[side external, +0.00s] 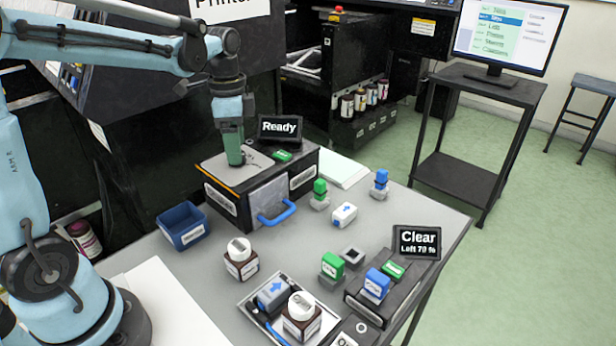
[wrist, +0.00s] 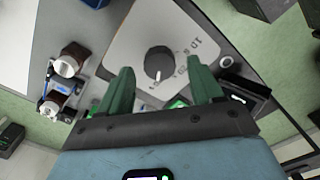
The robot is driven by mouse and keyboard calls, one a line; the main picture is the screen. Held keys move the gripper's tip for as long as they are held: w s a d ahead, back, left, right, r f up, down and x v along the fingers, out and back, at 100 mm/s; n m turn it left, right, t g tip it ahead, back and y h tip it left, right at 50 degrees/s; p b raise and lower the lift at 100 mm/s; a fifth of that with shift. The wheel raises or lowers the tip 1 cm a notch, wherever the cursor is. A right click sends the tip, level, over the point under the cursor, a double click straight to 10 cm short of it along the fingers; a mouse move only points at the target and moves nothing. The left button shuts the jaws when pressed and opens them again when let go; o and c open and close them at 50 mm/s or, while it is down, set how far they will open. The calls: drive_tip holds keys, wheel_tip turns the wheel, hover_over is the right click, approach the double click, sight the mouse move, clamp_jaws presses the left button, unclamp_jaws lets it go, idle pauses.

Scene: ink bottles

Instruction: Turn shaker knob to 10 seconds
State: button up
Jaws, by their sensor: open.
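The shaker is a dark box (side external: 225,206) with a pale top plate (side external: 212,168), a blue front handle (side external: 278,213) and a "Ready" display (side external: 280,127). The round dark grey knob (wrist: 158,61) shows on its plate in the wrist view. The knob's white pointer mark (wrist: 157,76) faces the bottom of that picture. Printed dial marks (wrist: 195,55) lie right of the knob; a "10" is partly legible. My gripper (side external: 235,163) is over the plate, hiding the knob in the side view. In the wrist view its green fingers (wrist: 161,67) are open, one either side of the knob, apart from it.
A blue open box (side external: 182,226) stands left of the shaker. Brown bottles (side external: 241,263), a tray (side external: 258,307), green and blue blocks and a "Clear" display (side external: 417,241) stand in front and to the right. Bare table (side external: 218,262) lies between them.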

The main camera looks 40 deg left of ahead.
drive_tip(key=shift+f, duration=0.65)
drive_tip(key=shift+c, duration=0.3)
drive_tip(key=c, duration=1)
